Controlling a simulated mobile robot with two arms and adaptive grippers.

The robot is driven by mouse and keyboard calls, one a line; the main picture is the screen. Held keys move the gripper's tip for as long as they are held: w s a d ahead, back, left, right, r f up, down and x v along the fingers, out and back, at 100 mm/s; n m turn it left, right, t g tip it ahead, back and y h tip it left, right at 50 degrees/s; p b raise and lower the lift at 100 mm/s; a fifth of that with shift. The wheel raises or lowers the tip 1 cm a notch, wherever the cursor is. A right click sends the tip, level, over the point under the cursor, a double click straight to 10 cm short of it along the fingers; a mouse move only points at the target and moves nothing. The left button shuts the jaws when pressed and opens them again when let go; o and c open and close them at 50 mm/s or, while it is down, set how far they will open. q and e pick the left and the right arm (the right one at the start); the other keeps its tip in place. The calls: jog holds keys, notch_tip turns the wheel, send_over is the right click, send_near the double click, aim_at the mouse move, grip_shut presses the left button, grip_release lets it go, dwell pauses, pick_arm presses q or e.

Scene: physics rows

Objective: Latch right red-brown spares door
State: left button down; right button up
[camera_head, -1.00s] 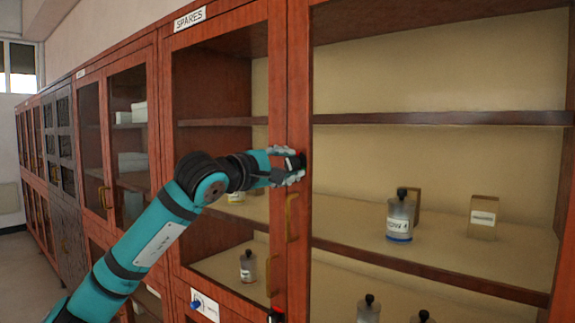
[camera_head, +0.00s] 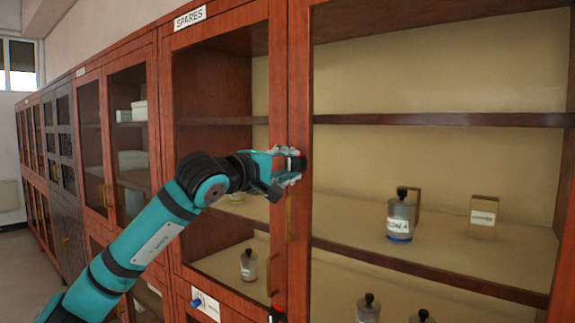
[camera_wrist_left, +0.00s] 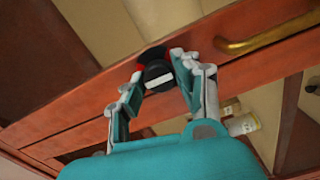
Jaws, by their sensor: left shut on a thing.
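The right red-brown spares door (camera_head: 299,90) shows in the head view, its frame edge against the left door (camera_head: 277,80) under the SPARES label (camera_head: 190,18). A black latch knob (camera_wrist_left: 158,76) with a white mark and a red surround sits on the door frame in the left wrist view. My left gripper (camera_head: 293,163) is at this knob, its fingers shut on the knob's two sides; it also shows in the left wrist view (camera_wrist_left: 157,82). The fingers hide most of the knob in the head view. My right gripper is not in view.
A brass handle (camera_wrist_left: 265,36) is close beside the knob. Another black-and-red knob (camera_head: 277,315) is lower down. Behind the right door's glass stand a labelled bottle (camera_head: 399,218) and a small box (camera_head: 483,217). More cabinets extend to the left.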

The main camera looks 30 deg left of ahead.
pick_arm(q)
jog(key=c, duration=1)
grip_release()
jog(key=shift+d, duration=0.1)
jog(key=shift+o, duration=0.2)
jog(key=s+a, duration=0.1)
jog(key=s, duration=1.1)
